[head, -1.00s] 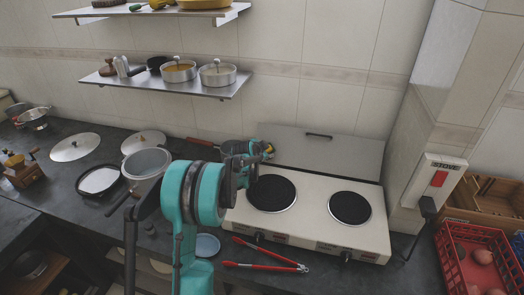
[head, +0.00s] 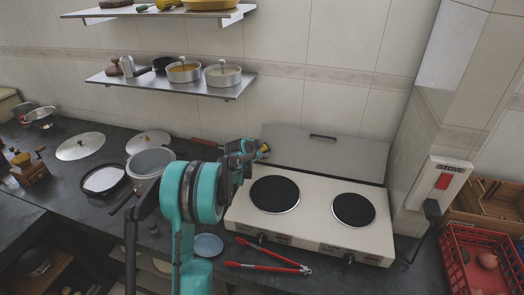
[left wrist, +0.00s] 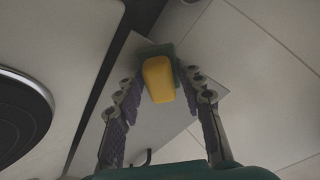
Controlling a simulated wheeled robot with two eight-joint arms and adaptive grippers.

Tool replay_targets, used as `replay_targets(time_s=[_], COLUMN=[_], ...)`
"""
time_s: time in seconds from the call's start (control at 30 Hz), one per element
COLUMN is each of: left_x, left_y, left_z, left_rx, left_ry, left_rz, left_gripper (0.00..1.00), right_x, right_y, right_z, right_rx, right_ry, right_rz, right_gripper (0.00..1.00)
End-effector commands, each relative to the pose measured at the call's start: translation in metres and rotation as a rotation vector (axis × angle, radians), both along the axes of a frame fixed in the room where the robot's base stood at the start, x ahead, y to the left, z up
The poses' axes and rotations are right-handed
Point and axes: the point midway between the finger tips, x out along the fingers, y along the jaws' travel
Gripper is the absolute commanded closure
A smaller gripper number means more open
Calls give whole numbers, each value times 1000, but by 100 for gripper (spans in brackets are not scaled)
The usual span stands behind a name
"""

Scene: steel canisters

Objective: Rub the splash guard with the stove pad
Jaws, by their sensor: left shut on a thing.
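The splash guard (head: 340,155) is a grey metal panel with a dark handle, standing upright behind the two-plate stove (head: 310,217). It also shows in the left wrist view (left wrist: 170,120). My left gripper (head: 257,151) is at the guard's left end, above the stove's back left corner. It is shut on the stove pad (left wrist: 158,79), a small yellow block with a green layer. I cannot tell whether the pad touches the guard. My right gripper is not in view.
A pot (head: 150,162) and a black pan (head: 103,180) stand left of my arm. Red-handled tongs (head: 268,266) lie before the stove, near a blue dish (head: 208,246). A red crate (head: 478,262) is at the right. A shelf (head: 175,84) hangs above the counter.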

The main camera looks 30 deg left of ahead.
Motion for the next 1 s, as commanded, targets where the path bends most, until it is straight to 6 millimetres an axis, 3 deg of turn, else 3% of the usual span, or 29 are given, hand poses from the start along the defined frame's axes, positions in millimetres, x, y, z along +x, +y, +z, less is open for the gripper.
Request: replay_targets(time_s=[0.6, 1.0], left_x=[-42, -45], left_y=[-10, -11], left_z=[38, 39], left_rx=[1, 1], left_ry=[-1, -1], left_rz=[1, 1], left_gripper=[85, 85], right_x=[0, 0], right_y=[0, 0], right_z=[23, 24], right_rx=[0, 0], right_ry=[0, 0], right_rz=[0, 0], right_gripper=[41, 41])
